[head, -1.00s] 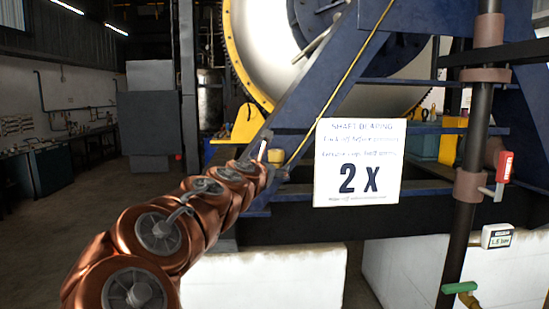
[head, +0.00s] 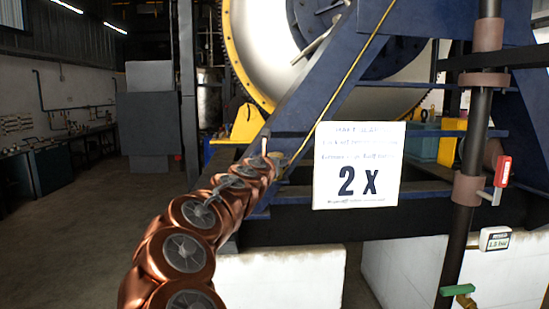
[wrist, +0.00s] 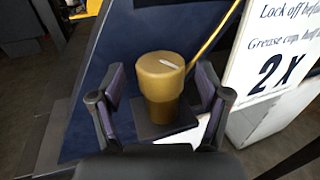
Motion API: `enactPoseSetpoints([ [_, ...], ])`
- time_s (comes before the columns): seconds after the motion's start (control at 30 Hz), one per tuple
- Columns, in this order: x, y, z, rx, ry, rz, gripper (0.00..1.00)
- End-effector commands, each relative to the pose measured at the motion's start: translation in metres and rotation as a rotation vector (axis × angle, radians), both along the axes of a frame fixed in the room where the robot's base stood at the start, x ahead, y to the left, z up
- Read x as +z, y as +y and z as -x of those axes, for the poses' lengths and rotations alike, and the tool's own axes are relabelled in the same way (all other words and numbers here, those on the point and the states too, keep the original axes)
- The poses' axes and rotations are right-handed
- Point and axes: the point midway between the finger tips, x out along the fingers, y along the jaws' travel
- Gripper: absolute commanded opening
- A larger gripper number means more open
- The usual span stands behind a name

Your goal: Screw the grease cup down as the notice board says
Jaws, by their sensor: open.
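The grease cup (wrist: 160,82) is a brass-coloured cup with a wider round cap, upright on a dark ledge in the wrist view. A pale line marks its top. My gripper (wrist: 160,88) is open, with one finger on each side of the cup and gaps showing on both sides. In the head view my gripper is small at the arm's end and largely hides the cup. The notice board (head: 358,165) is a white sheet with a large "2 X". The wrist view shows part of it (wrist: 272,65), with "Lock off" and "Grease cup, half" legible.
A blue slanted frame (head: 318,92) with a thin yellow line stands beside the cup. Behind it is a large pale drum (head: 262,45) with a yellow rim.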

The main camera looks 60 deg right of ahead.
Motion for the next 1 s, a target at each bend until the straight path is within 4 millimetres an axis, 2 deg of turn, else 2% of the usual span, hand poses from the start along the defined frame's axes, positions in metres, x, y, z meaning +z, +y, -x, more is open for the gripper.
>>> enactPoseSetpoints([
  [0.4,-0.0014,-0.0065,-0.0016,-0.001,0.001,-0.002,0.76],
  [1.0,-0.0012,-0.0062,-0.0016,-0.001,0.001,-0.002,0.16],
])
